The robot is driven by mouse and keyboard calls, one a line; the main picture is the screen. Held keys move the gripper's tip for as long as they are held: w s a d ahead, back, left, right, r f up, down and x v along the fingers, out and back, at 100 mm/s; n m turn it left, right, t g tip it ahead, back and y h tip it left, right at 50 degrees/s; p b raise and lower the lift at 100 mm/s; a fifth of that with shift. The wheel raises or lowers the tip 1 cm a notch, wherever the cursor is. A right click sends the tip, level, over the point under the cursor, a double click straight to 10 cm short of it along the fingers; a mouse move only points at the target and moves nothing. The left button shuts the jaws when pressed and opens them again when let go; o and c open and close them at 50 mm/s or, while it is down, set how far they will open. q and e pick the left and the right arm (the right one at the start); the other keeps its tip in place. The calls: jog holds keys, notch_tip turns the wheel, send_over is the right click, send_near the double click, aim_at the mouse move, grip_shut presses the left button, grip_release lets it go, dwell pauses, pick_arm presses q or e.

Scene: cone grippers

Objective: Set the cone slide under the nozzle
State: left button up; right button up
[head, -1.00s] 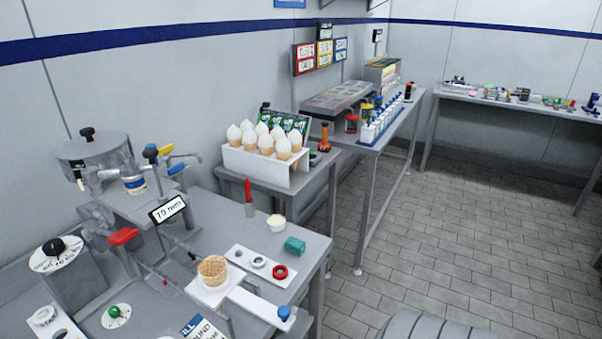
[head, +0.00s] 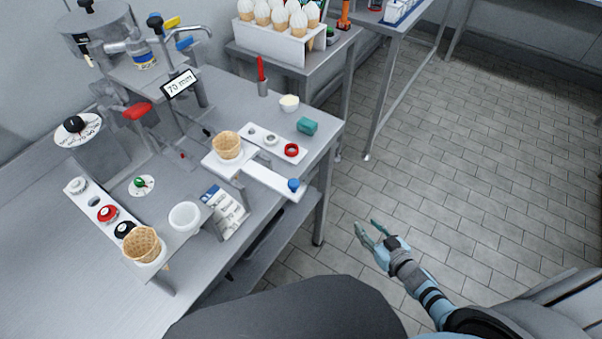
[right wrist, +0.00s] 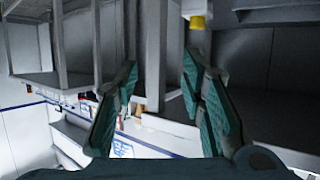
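The cone slide (head: 268,178) is a white bar with a blue knob (head: 293,185) at its right end. A waffle cone (head: 227,146) stands upright in the square white plate at its left end. The nozzle (head: 205,131) seems to be the dark tip below the dispenser, left of the cone; I cannot tell exactly. The cone and slide sit to the right of the dispenser. My right gripper (head: 373,236) is open and empty over the floor, well apart from the slide. It also shows open in the right wrist view (right wrist: 160,85). My left gripper is not in view.
A sign reading 70 mm (head: 179,84) and a red lever (head: 138,111) stand by the dispenser. A second cone (head: 142,245) and a white cup (head: 185,217) are at the front. A teal block (head: 307,126) lies near the table's right edge. Floor right of it is clear.

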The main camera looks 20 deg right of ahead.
aim_at(293, 182)
jog(key=w+a+r+n+t+y, duration=0.1)
jog(key=w+r+n+y, duration=0.15)
jog(key=r, duration=0.45)
jog(key=w+a+r+n+t+y, duration=0.15)
jog(key=w+r+y, duration=0.25)
jog(key=r, duration=0.4)
jog(key=s+a+r+n+g+y+p, duration=0.1)
jog(key=s+a+r+n+g+y, duration=0.3)
jog(key=r+n+g, duration=0.4)
jog(key=s+a+r+n+g+y+p, duration=0.25)
jog(key=r+g+y, duration=0.35)
jog(key=r, duration=0.3)
jog(key=shift+n, duration=0.45)
jog(key=a+p, duration=0.1)
jog(key=a, duration=0.5)
jog(key=a+p, duration=0.1)
jog(key=a, duration=0.6)
jog(key=shift+w+a+f+p, duration=0.1)
jog(key=shift+w+a+p, duration=0.1)
jog(key=shift+p, duration=0.2)
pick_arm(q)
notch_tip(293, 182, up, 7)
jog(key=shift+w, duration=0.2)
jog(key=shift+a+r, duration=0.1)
pick_arm(e)
jog(key=shift+d, duration=0.1)
jog(key=shift+c, duration=0.6)
grip_shut()
